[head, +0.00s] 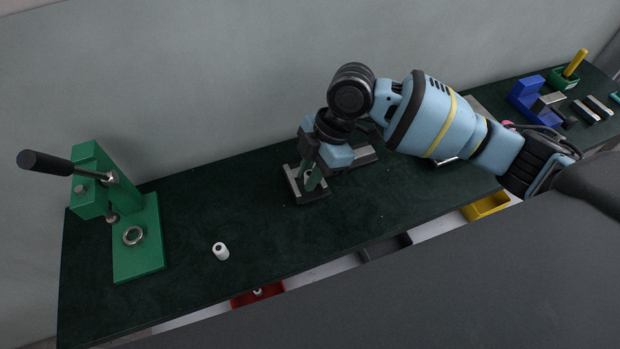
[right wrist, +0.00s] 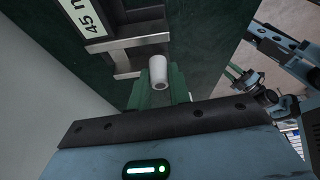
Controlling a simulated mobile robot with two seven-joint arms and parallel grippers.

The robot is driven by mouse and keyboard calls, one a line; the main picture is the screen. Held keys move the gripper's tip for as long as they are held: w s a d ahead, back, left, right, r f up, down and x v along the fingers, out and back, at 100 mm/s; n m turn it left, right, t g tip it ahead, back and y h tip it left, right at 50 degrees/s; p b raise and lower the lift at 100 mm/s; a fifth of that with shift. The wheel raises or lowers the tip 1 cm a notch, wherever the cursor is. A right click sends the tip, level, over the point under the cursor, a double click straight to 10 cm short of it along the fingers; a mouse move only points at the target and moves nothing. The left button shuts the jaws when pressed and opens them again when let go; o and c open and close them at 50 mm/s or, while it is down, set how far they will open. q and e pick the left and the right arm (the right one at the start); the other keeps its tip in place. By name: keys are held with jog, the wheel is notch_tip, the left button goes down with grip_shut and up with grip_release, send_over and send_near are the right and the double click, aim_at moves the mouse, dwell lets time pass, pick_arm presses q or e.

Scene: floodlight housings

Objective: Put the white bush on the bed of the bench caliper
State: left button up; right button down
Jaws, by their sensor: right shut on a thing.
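My right gripper (head: 311,187) is low over the bench caliper (head: 296,195), and its fingers show green. In the right wrist view the gripper (right wrist: 160,90) is shut on a white bush (right wrist: 158,70), a short hollow cylinder. The caliper (right wrist: 128,43), with a dark beam and grey jaws, is right beside the bush there. I cannot tell whether the bush touches the bed. In the head view the gripper hides the held bush and part of the caliper. Part of my left arm shows at the right of the wrist view; its gripper is small and unclear.
A similar white cylinder (head: 220,251) stands on the dark green table. A green lever press (head: 138,245) is at the left. A blue fixture (head: 531,100) stands at the far right. Red (head: 258,296), grey (head: 386,249) and yellow (head: 487,207) bins sit below the front edge.

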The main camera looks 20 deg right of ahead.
jog(key=shift+w+d+f, duration=0.1)
jog(key=shift+w+d, duration=0.05)
jog(key=shift+w, duration=0.2)
jog(key=shift+f, duration=1.7)
jog(key=c, duration=1.3)
grip_release()
jog(key=shift+f, duration=0.15)
jog(key=v, duration=1.2)
jog(key=shift+p, duration=0.3)
